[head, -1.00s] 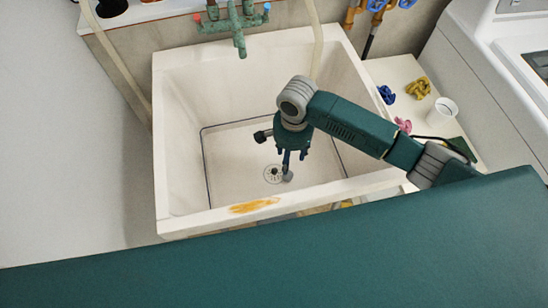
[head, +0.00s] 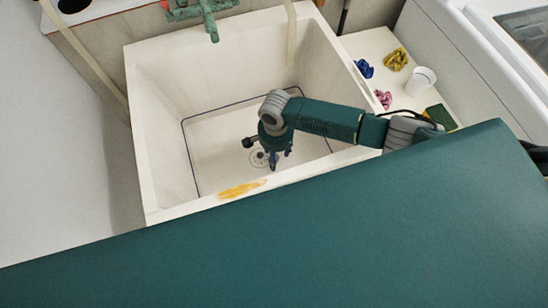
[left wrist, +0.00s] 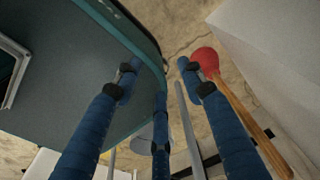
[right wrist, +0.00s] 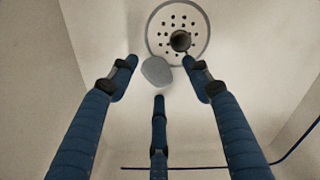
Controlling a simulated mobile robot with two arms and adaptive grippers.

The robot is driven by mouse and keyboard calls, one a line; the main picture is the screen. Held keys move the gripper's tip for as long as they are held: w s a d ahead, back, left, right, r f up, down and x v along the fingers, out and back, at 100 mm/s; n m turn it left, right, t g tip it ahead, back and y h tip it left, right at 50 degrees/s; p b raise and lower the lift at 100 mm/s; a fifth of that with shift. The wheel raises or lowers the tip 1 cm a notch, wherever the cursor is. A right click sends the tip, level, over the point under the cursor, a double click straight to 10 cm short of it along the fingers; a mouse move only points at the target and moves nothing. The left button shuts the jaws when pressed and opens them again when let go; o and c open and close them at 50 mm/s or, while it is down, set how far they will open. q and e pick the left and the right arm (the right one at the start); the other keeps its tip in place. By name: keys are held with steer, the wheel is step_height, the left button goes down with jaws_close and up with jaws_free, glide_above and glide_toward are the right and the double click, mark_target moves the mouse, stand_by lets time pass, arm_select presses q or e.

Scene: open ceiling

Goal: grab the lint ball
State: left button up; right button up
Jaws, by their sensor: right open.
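A pale grey rounded lump (right wrist: 157,71), which looks like the lint ball, lies on the sink floor beside the drain (right wrist: 179,18) in the right wrist view. A small dark round spot (right wrist: 180,41) shows on the drain; I cannot tell whether it is a hole or an object. My right gripper (head: 274,160) is inside the sink (head: 160,120), pointing down over the drain area. In the right wrist view, its fingers (right wrist: 159,65) are open and empty, spread around the lump's near side. My left gripper (left wrist: 157,66) is open and empty, away from the sink.
A faucet (head: 207,15) stands behind the sink. A shelf at right holds blue (head: 365,68), yellow (head: 397,59) and pink (head: 383,99) crumpled things, a white cup (head: 420,81) and a sponge (head: 440,117). A red plunger (left wrist: 206,62) is near my left gripper.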

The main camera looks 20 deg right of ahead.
steer(key=c, duration=0.7)
steer(key=shift+c, duration=0.4)
